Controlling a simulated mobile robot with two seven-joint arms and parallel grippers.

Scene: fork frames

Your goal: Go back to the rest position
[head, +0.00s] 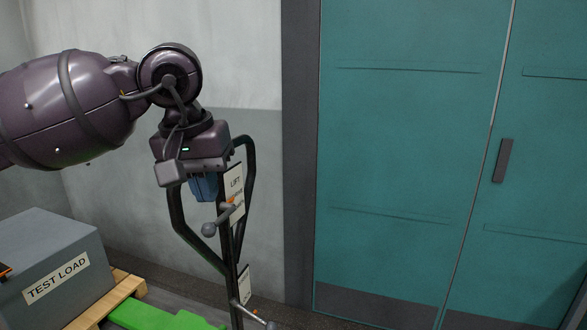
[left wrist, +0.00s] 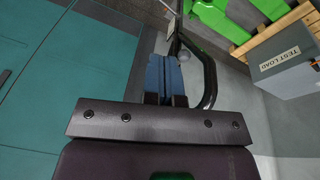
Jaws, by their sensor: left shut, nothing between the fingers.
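My left gripper (head: 205,192) points down beside the upper part of a black looped handle (head: 249,175) in the head view. Its blue fingers are shut together with nothing between them. They also show as a closed blue pair in the left wrist view (left wrist: 164,70), with the black handle (left wrist: 209,75) just right of them. I cannot tell whether they touch the handle. A lever with a grey round knob (head: 208,229) sits just below the fingers. My right gripper is in neither view.
A grey box marked TEST LOAD (head: 55,278) stands on a wooden pallet (head: 124,288) at lower left, near green forks (head: 155,317). A white LIFT sign (head: 235,184) is on the handle. Teal double doors (head: 400,150) fill the right. Space before them looks clear.

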